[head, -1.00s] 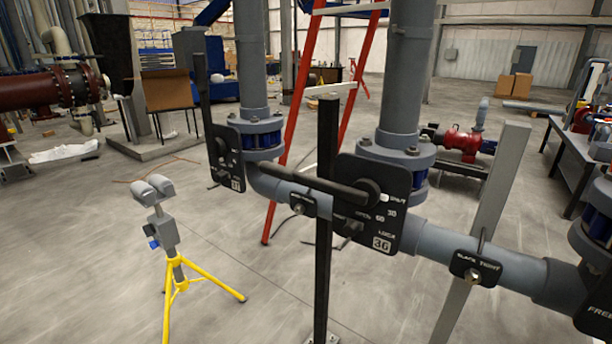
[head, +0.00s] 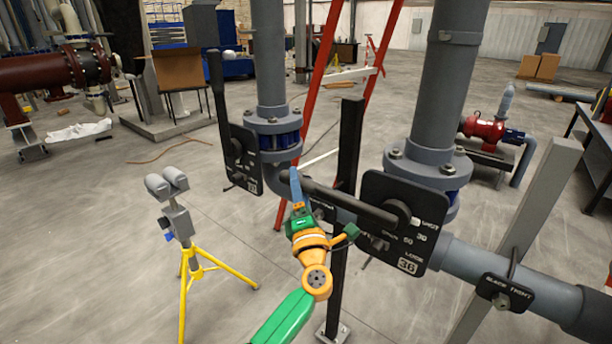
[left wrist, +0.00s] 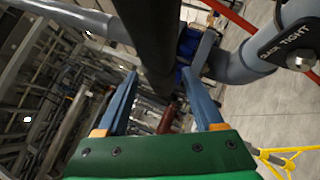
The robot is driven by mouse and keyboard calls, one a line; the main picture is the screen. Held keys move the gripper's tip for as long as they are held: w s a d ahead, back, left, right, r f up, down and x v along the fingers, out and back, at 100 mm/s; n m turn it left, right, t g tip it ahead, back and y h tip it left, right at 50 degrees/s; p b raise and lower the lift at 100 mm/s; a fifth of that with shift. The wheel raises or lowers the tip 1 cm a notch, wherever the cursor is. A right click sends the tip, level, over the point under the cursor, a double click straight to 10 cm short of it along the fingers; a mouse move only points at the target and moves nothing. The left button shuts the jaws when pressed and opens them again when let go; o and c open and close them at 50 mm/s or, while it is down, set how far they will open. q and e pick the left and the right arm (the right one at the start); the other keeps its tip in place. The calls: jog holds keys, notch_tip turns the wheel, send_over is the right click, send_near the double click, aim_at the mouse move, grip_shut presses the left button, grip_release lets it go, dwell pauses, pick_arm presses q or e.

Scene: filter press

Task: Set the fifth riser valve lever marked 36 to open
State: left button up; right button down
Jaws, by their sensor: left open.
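The valve lever marked 36 (head: 350,202) is a thick black bar. It runs left and slightly up from its pivot on a black plate (head: 380,190), which carries SHUT, 30, 60, LOCK and 36 in white. My left gripper (head: 295,180), with blue fingers and a green and orange body, is at the lever's free left end. In the left wrist view the gripper (left wrist: 160,80) is open, and the dark bar (left wrist: 150,30) passes between its spread fingers. Contact cannot be told. My right gripper is out of view.
Another lever (head: 216,95) stands upright on a plate at the left riser. A black post (head: 347,150) stands just behind the lever.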

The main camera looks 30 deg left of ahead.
pick_arm(q)
jog(key=shift+x, duration=1)
jog(key=shift+f, duration=0.1)
grip_shut()
dwell(0.5)
